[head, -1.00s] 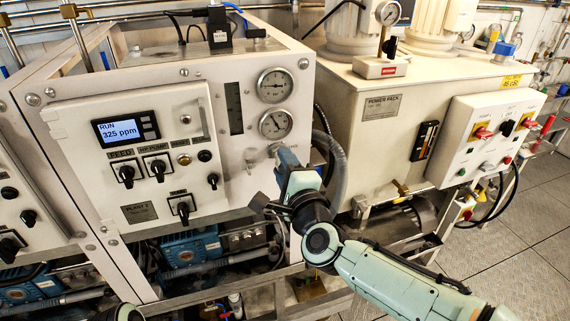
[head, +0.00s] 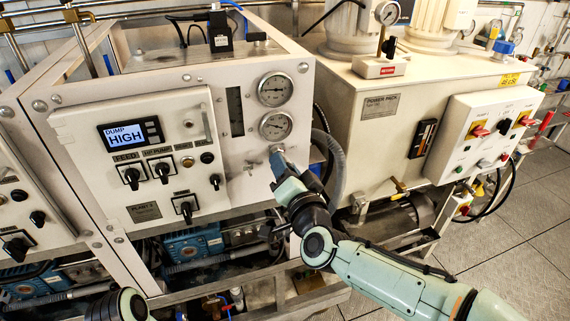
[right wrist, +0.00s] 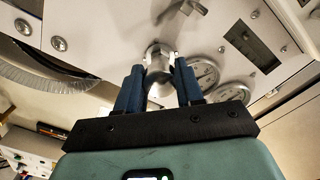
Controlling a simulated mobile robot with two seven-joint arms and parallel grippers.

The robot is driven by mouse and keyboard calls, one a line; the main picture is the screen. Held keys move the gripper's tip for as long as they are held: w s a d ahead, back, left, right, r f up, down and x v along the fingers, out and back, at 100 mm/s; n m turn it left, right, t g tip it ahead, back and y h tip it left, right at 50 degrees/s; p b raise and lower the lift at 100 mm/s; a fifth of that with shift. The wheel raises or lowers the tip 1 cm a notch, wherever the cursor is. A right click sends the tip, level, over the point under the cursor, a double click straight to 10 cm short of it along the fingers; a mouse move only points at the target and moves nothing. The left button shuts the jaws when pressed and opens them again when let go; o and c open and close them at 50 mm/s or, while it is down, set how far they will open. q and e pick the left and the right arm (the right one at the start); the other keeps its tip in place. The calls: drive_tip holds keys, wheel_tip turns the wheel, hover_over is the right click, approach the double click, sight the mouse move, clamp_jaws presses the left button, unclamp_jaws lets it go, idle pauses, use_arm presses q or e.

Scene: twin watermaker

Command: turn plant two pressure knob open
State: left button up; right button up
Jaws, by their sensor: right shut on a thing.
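The plant two panel (head: 140,205) has a display (head: 130,134) that reads "DUMP HIGH". Two round gauges (head: 275,90) sit on the frame face to its right. A silver pressure knob (right wrist: 158,58) shows between the blue fingers in the right wrist view, below the gauges on that face. My right gripper (head: 277,155) is at this knob, shut on it, with the arm coming from the lower right. In the head view the fingers hide most of the knob. My left gripper is not in view.
A small silver fitting (head: 250,167) projects from the face just left of the knob. A grey hose (head: 336,165) hangs close to the right of my gripper. The power pack tank (head: 375,125) stands further right. Black switches (head: 162,172) are on the panel.

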drive_tip(key=n+p, duration=0.1)
drive_tip(key=n, duration=0.4)
drive_tip(key=shift+n, duration=0.3)
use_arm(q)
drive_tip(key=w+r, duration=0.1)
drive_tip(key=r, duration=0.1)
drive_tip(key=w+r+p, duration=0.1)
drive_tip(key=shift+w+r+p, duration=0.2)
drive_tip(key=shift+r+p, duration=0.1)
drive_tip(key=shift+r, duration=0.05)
use_arm(e)
drive_tip(key=n, duration=0.5)
drive_tip(key=shift+n, duration=0.4)
drive_tip(key=shift+f, duration=0.1)
drive_tip(key=o, duration=1)
drive_tip(key=shift+o, duration=0.2)
drive_tip(key=shift+d, duration=0.1)
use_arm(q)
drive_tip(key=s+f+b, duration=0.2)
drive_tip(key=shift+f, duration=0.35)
use_arm(e)
drive_tip(key=v, duration=1.3)
drive_tip(key=shift+s, duration=0.2)
